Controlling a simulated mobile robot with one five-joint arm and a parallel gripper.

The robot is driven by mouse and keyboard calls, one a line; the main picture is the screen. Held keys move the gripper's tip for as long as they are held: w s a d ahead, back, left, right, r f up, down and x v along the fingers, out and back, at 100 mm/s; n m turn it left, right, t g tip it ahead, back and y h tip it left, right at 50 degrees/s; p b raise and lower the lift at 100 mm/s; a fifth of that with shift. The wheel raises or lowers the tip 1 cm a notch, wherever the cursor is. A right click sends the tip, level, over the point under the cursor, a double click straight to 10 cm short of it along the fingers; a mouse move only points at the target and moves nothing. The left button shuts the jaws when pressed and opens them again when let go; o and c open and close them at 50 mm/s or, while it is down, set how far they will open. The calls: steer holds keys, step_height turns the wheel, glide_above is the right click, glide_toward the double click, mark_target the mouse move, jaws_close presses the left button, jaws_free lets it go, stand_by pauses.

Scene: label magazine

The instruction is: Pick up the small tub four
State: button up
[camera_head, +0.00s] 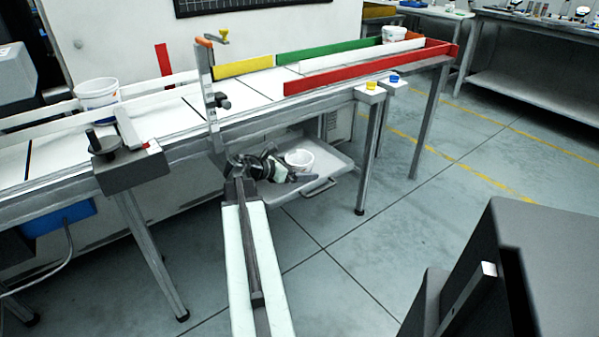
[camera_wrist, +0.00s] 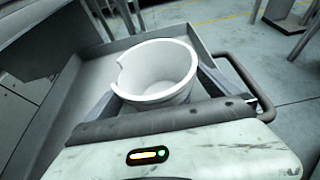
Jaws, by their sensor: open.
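A small white tub (camera_wrist: 158,78) with a notch in its rim stands in a grey tray and fills the middle of the wrist view. In the head view the tub (camera_head: 299,157) shows low beneath the conveyor, partly behind my gripper. My gripper (camera_head: 290,172) is open and low over the tray. In the wrist view its fingers (camera_wrist: 160,92) lie on either side of the tub, which looks empty. Contact between the fingers and the tub cannot be told. No number is readable on the tub.
The grey tray (camera_head: 335,158) has raised walls and a handle bar (camera_wrist: 252,85). Above it runs a conveyor (camera_head: 262,88) with red, green and yellow guide rails. Other white tubs stand on it at left (camera_head: 98,94) and far right (camera_head: 394,34). A leg (camera_head: 367,155) stands right of the tray.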

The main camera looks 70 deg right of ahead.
steer(key=c, duration=1.3)
